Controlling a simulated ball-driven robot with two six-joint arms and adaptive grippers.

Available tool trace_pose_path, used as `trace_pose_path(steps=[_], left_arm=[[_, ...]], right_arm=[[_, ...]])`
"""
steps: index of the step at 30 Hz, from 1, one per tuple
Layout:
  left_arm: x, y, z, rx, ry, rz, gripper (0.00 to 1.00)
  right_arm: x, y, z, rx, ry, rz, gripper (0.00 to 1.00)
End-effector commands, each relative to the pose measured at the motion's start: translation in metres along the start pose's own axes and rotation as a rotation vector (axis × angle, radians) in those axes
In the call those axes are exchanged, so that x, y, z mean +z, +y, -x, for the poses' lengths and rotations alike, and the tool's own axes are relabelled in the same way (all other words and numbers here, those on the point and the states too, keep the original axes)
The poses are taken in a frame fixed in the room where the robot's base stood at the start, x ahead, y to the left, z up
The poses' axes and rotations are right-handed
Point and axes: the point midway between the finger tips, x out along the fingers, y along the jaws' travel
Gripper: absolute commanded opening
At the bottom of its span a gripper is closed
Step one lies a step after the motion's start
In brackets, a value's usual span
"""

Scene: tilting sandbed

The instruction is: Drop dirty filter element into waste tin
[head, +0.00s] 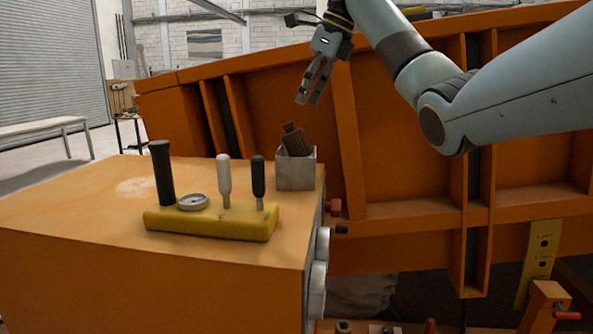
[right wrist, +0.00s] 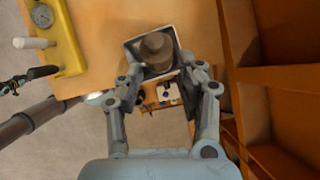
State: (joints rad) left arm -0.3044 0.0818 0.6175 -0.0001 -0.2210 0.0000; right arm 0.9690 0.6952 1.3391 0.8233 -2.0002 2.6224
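A grey square tin (head: 296,171) stands on the right back part of the orange top. The brown, ribbed filter element (head: 296,141) sits in it, tilted, with its upper part above the rim. My right gripper (head: 308,98) is above the tin, pointing down, apart from the element. In the right wrist view its fingers (right wrist: 160,82) are spread with nothing between their tips. That view also shows the element (right wrist: 157,51) inside the tin (right wrist: 181,37), just beyond the fingertips. The element's lower end is hidden by the tin's wall. My left gripper is not in view.
A yellow rack (head: 212,221) with a gauge (head: 193,202) and upright black and white handles stands left of the tin. A tall ribbed orange wall (head: 285,105) rises close behind the tin. The left part of the orange top (head: 75,205) is clear.

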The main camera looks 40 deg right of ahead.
Motion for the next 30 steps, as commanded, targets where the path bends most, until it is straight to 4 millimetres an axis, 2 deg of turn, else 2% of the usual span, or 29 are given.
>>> trace_pose_path(steps=[2,10,14,24,30], left_arm=[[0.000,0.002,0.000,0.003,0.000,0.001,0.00],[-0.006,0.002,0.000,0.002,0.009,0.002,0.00],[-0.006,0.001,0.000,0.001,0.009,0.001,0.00],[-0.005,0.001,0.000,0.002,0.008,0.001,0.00],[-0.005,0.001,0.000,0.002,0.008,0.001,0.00]], right_arm=[[0.000,0.000,0.000,0.000,0.000,0.000,0.49],[0.000,0.000,0.001,0.000,0.000,-0.001,0.49],[-0.001,-0.002,0.011,-0.002,-0.007,0.000,0.49],[-0.072,-0.004,0.042,-0.007,0.009,-0.004,0.49],[-0.099,-0.003,0.054,-0.004,0.006,-0.002,0.49]])
